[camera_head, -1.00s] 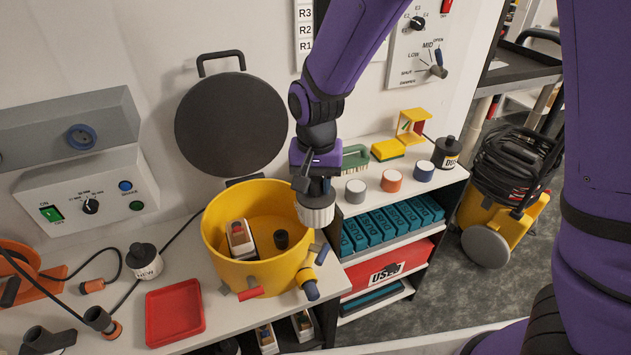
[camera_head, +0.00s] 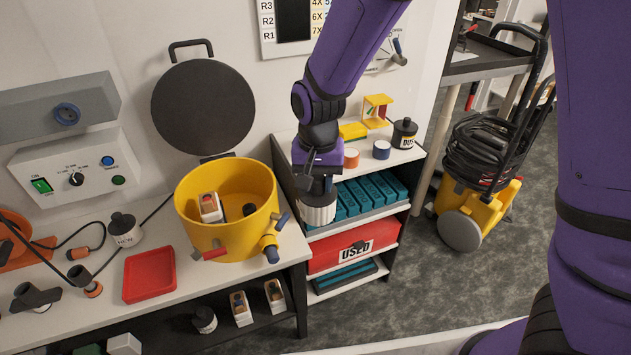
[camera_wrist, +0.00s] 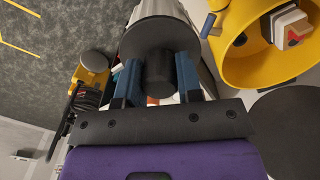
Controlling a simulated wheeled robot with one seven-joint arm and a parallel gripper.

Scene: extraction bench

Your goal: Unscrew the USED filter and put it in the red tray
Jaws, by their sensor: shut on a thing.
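My gripper (camera_head: 318,184) is shut on a white ribbed filter (camera_head: 317,212). In the wrist view, my gripper's blue fingers (camera_wrist: 157,78) close on the dark knob of the filter's black cap (camera_wrist: 160,38). The filter hangs roughly upright, to the right of the yellow drum (camera_head: 205,240) and in front of the shelf unit. No label shows on it. The red tray (camera_head: 143,291) lies empty on the bench, left of the drum. The drum is open, and its round black lid (camera_head: 203,100) stands raised behind it.
A dark-capped container marked NEW (camera_head: 124,232) stands behind the tray. A red bin labelled USED (camera_head: 325,257) sits on the shelf below teal boxes (camera_head: 365,197). Coloured valve handles (camera_head: 270,247) stick out from the drum's front. A yellow vacuum (camera_head: 460,225) stands on the floor at right.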

